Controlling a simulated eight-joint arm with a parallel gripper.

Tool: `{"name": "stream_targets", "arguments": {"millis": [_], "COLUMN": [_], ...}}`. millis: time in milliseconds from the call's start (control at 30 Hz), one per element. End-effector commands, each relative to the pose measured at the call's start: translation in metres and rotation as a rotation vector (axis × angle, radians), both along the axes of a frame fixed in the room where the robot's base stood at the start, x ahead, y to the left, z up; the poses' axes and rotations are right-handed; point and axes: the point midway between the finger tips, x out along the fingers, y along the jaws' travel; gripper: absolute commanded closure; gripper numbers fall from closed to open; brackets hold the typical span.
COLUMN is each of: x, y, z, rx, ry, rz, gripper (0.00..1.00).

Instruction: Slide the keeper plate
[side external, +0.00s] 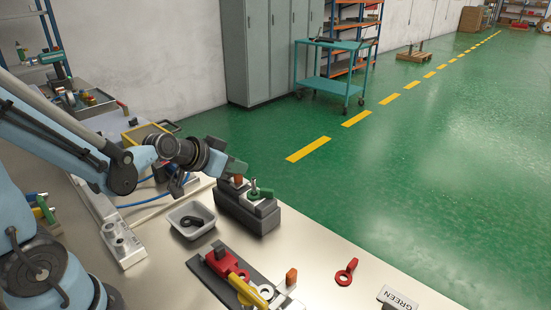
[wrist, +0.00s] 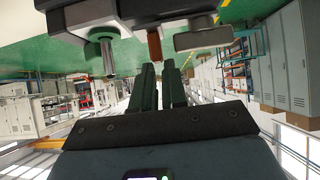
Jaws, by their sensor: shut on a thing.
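A dark grey block (side external: 246,212) stands on the bench and carries a grey plate on top. An orange peg (side external: 238,181) rises from its left part, and a green lever with a metal pin (side external: 260,193) sits to its right. My gripper (side external: 238,168) is right above the peg, arm reaching in from the left. In the wrist view my two dark green fingers (wrist: 157,68) are close together and meet the end of the orange-brown peg (wrist: 154,46), shut on it. The metal pin (wrist: 107,56) hangs apart to the left. I cannot tell the keeper plate's exact outline.
A grey bin (side external: 191,220) with a black part stands left of the block. In front lies a dark plate with a red clamp (side external: 222,263) and a yellow handle. A red ring-ended part (side external: 346,272) and a GREEN sign (side external: 398,299) are at the right.

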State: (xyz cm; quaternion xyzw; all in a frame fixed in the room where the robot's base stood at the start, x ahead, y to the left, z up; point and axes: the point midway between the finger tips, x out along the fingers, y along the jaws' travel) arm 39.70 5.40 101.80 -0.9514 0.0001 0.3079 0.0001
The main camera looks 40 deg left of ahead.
Motion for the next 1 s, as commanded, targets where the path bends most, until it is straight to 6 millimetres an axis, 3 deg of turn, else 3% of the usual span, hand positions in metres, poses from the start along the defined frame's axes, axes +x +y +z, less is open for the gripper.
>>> {"name": "stream_targets", "arguments": {"millis": [467,1000], "x": [0.0,0.0], "y": [0.0,-0.014], "z": [0.0,-0.001], "rx": [0.0,0.0], "ry": [-0.001,0.003], "rz": [0.0,-0.001], "gripper": [1.0,1.0]}}
